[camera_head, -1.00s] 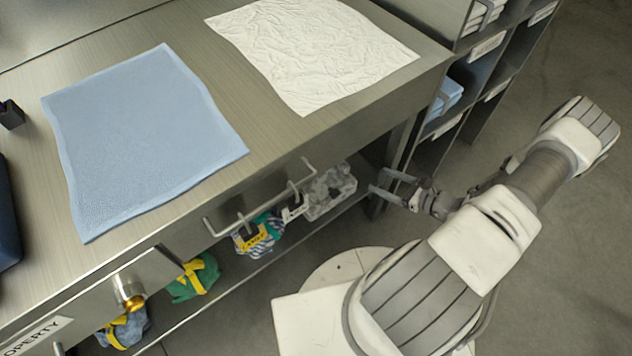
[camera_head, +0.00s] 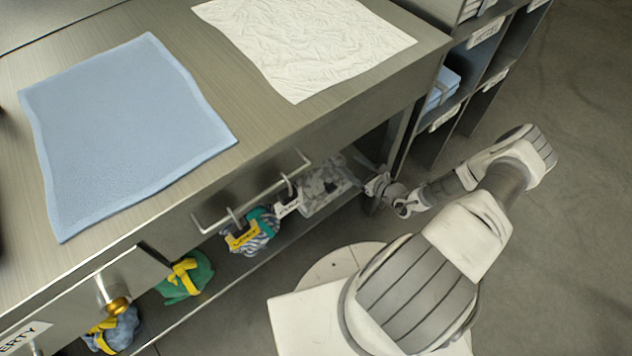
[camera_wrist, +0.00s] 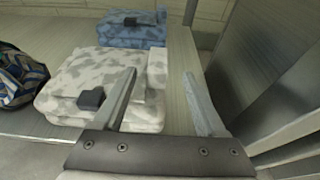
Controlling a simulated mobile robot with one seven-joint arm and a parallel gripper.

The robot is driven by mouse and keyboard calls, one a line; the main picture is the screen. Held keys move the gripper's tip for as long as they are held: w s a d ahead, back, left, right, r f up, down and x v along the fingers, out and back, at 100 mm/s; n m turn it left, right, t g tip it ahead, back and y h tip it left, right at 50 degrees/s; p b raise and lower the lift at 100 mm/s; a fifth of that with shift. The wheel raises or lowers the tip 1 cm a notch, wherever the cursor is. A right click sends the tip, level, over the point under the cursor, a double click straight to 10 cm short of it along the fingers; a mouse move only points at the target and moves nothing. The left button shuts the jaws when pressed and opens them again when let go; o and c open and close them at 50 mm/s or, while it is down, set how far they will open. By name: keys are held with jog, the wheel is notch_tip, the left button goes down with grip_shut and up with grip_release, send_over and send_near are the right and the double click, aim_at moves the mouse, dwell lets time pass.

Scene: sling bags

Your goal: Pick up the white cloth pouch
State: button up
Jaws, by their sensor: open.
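The white cloth pouch, with grey camouflage-like patches, lies on the low shelf under the table in the head view (camera_head: 325,187). In the wrist view the pouch (camera_wrist: 85,75) fills the left middle, with a dark clip on its front. My gripper (camera_wrist: 160,75) is open. Its left finger overlaps the pouch's right part in the picture, and its right finger is over bare shelf beyond the pouch. I cannot tell whether a finger touches it. In the head view my gripper (camera_head: 376,187) is at the pouch's right, with the fingertips partly hidden.
A blue patterned pouch (camera_wrist: 132,28) lies behind the white one. A striped bag (camera_head: 252,235) and a green bag (camera_head: 185,277) are further left on the shelf. A metal panel (camera_wrist: 265,60) stands close on the right. The table edge and rail (camera_head: 255,195) overhang the shelf.

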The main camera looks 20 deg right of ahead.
aim_at(339, 157)
jog(key=b+x, duration=0.2)
jog(key=x, duration=0.3)
jog(key=shift+a+f, duration=0.2)
jog(key=shift+w+a, duration=0.15)
jog(key=shift+w, duration=0.25)
grip_shut()
dwell(0.9)
